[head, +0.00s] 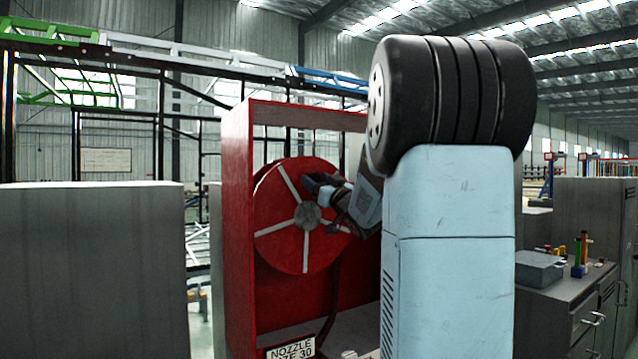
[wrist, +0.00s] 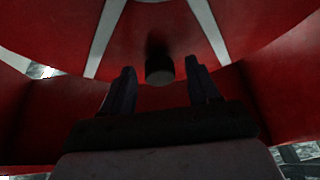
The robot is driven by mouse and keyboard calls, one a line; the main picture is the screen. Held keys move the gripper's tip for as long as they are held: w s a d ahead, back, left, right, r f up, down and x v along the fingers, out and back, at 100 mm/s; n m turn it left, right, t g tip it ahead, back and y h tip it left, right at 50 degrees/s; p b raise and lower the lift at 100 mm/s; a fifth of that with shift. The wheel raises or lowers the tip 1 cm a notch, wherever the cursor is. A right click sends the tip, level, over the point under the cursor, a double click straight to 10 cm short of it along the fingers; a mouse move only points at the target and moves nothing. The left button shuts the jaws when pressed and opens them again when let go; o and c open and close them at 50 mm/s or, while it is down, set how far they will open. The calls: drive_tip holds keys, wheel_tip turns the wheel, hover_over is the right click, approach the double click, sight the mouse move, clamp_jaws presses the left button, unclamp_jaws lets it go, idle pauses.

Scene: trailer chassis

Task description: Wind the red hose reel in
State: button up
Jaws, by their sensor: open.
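The red hose reel (head: 290,240), a round disc with pale spokes and a grey hub (head: 307,215), is mounted in an open red cabinet (head: 237,240). A dark hose (head: 331,300) hangs below it. My gripper (head: 314,186) is at the upper right part of the reel face. In the wrist view, its two dark fingers are apart, and a dark round knob (wrist: 159,70) on the reel shows between the fingertips. I cannot tell whether the knob is within the fingers or just beyond them. My gripper hides this spot in the head view.
A grey cabinet or panel (head: 95,270) stands to the left. At right, a grey workbench (head: 575,300) holds a grey box (head: 540,267) and coloured items. The red cabinet walls flank my gripper.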

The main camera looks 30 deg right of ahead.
clamp_jaws()
idle(0.6)
drive_tip(key=shift+d, duration=0.1)
